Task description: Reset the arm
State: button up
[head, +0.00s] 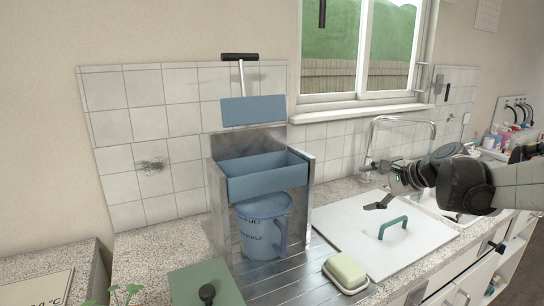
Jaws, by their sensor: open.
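My arm comes in from the right edge in the head view, and my gripper (371,188) is open with nothing seen between its fingers. It hangs above the back part of a white lid (349,228) with a teal handle (393,228), clear of the handle. The lid lies flat in the counter. The gripper is right of a metal stand (219,214) that holds a blue tray (267,183). A blue jug (263,233) with printed marks stands under the tray.
A blue plate with a black-topped handle (253,111) is above the tray. A tap (372,140) rises behind my gripper. A soap dish with a pale block (345,274) and a green lid with a black knob (204,283) are in front. A window (362,45) is behind.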

jog(key=s+a+f+n+g+h, duration=0.1)
jog(key=s+a+n, duration=0.25)
jog(key=s, duration=0.45)
jog(key=s+a+f+n+g+h, duration=0.1)
jog(key=s+a+n+h, duration=0.2)
jog(key=s, duration=0.5)
jog(key=s+f+n+h, duration=0.1)
jog(key=s+f+n, duration=0.2)
jog(key=s, duration=0.5)
jog(key=s+f+n, duration=0.2)
jog(key=s+n, duration=0.3)
jog(key=s, duration=0.3)
jog(key=shift+a+f+h, duration=0.25)
jog(key=shift+f+h, duration=0.15)
jog(key=shift+s+f+n, duration=0.2)
jog(key=shift+s+n, duration=0.05)
jog(key=shift+s, duration=0.15)
jog(key=shift+c, duration=0.7)
jog(key=shift+d, duration=0.1)
jog(key=shift+c, duration=1.4)
jog(key=c, duration=0.7)
